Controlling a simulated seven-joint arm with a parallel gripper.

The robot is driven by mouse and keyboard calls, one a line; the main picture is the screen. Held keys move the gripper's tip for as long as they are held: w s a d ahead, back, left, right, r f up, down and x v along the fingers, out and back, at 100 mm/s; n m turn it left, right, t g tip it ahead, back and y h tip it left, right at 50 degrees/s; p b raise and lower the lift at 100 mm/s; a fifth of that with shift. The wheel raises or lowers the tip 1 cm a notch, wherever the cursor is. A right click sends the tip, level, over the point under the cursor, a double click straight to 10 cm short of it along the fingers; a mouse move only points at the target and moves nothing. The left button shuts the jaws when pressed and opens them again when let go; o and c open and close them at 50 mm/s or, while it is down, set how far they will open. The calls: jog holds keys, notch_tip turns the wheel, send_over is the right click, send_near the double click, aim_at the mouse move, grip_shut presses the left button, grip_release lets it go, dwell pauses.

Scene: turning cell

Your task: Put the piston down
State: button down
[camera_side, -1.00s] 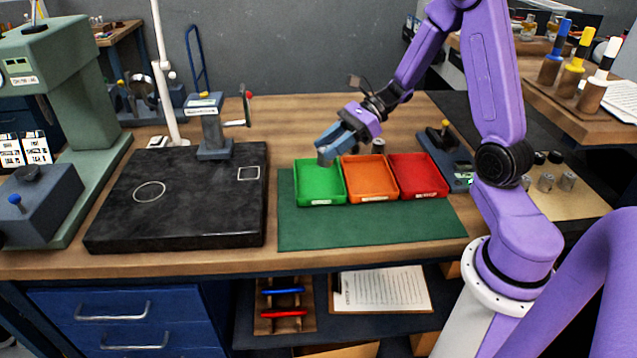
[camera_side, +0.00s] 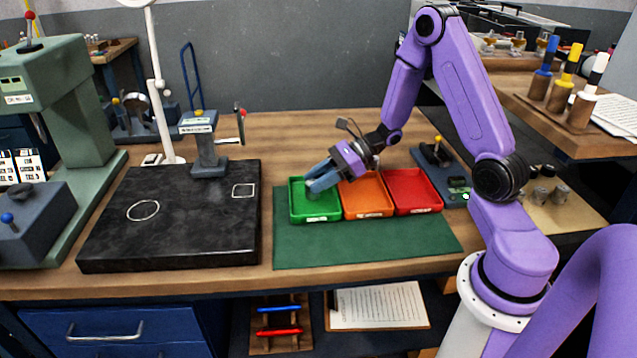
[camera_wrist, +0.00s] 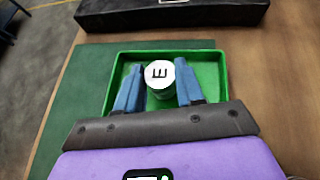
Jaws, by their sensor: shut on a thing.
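The piston (camera_wrist: 160,74) is a short cylinder with a grey-green side and a white top bearing a dark letter-like mark. My gripper (camera_side: 314,184) is shut on it, with one blue finger on each side in the wrist view. The piston is inside the outline of the green tray (camera_wrist: 211,73), near its middle. In the side view my fingers reach down into the green tray (camera_side: 300,215) and mostly hide the piston. I cannot tell whether the piston's base touches the tray floor.
An orange tray (camera_side: 367,213) and a red tray (camera_side: 415,209) stand to the right of the green one. They sit on a green mat (camera_side: 365,247). A black surface plate (camera_side: 165,225) lies to the left, with a clamp stand (camera_side: 207,145) at its back edge.

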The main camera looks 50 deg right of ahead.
jog(key=shift+f, duration=0.5)
jog(key=shift+f, duration=0.1)
jog(key=c, duration=0.7)
grip_release()
